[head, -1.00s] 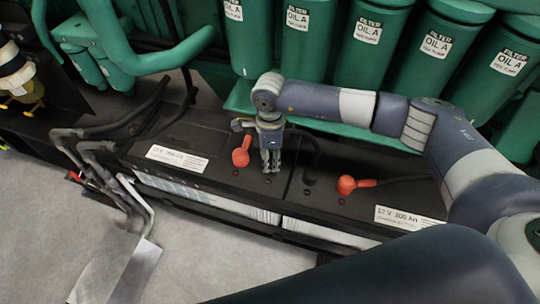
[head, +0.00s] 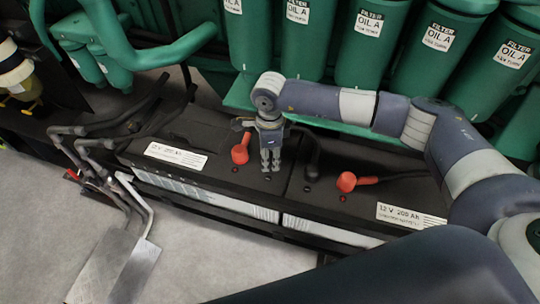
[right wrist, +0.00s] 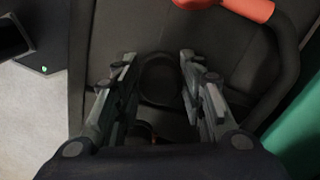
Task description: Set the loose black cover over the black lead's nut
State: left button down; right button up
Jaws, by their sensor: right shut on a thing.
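My right gripper (head: 270,166) points down over the black battery top, just right of a red terminal cover (head: 239,154). In the right wrist view its two fingers (right wrist: 158,62) stand apart on either side of a round black thing (right wrist: 160,82), which looks like the loose black cover; the gripper is shut on it. A black lead (head: 313,148) curves down onto the battery to the right of the gripper, and also shows in the right wrist view (right wrist: 291,62). I cannot make out its nut. My left gripper is not in view.
A second red cover (head: 346,182) with a lead sits further right. Green oil filters (head: 305,45) stand close behind my arm. Bent grey pipes (head: 90,150) are at the left. Grey floor (head: 215,265) is open in front of the batteries.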

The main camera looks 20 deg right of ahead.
jog(key=shift+s+f, duration=0.3)
jog(key=shift+f, duration=0.1)
jog(key=o, duration=0.8)
jog(key=shift+o, duration=0.8)
jog(key=shift+w+f, duration=0.1)
jog(key=shift+w, duration=0.15)
jog(key=o, duration=0.4)
jog(key=shift+c, duration=0.2)
jog(key=shift+r, duration=0.3)
jog(key=shift+r+p, duration=1.9)
jog(key=shift+r, duration=1.5)
